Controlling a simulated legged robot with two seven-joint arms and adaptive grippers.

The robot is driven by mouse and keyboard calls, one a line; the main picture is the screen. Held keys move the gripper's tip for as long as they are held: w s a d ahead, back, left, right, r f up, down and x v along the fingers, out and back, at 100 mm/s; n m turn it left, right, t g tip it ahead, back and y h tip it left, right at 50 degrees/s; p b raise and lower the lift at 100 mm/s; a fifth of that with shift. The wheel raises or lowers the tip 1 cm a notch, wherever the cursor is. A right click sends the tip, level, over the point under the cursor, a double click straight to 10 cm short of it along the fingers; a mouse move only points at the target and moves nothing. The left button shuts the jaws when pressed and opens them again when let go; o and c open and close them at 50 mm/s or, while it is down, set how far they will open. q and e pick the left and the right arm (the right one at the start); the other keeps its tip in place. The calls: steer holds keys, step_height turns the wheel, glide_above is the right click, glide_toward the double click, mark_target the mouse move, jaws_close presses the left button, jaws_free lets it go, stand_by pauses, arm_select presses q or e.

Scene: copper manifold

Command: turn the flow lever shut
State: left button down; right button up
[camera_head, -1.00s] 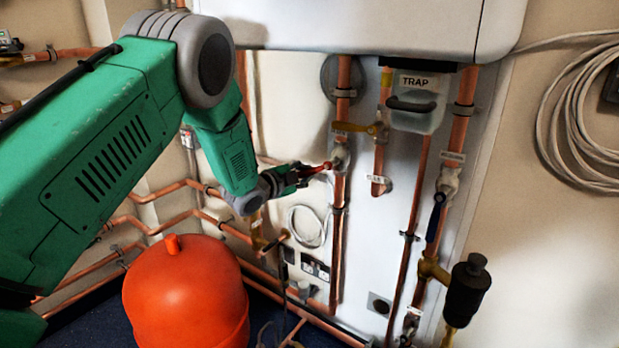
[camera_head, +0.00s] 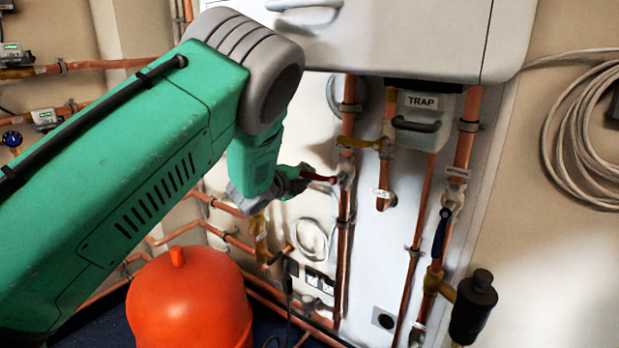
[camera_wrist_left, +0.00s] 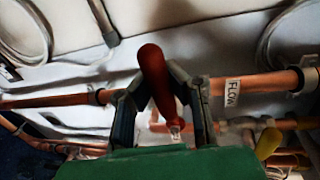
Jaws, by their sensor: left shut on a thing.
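The red flow lever (camera_head: 321,178) is on a valve (camera_head: 345,175) on the copper riser in the middle of the head view. It points left from the valve, roughly level with a slight upward tilt at its free end. My left gripper (camera_head: 303,177) is at the free end of the lever. In the left wrist view the red lever (camera_wrist_left: 157,78) stands between the two dark fingers of the left gripper (camera_wrist_left: 161,82), which are closed around it. A white FLOW tag (camera_wrist_left: 232,93) is on the pipe beside it. My right gripper is not in view.
A yellow lever (camera_head: 362,143) sits just right of and above the red one. The TRAP box (camera_head: 420,121) hangs under the white boiler (camera_head: 400,40). A blue lever (camera_head: 441,232) is on the right pipe. An orange vessel (camera_head: 190,305) stands below my left arm.

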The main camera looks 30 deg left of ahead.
arm_select(q)
steer(key=shift+s+a+f, duration=0.15)
steer(key=shift+f, duration=0.05)
steer(key=c, duration=1.6)
jaws_free()
steer(key=shift+o, duration=0.7)
steer(key=shift+s+r, duration=0.15)
steer(key=shift+r, duration=0.1)
steer(key=s+r, duration=0.1)
steer(key=s, duration=1)
steer(key=shift+s+a+r, duration=0.3)
steer(key=shift+a+r, duration=0.1)
steer(key=shift+f, duration=0.1)
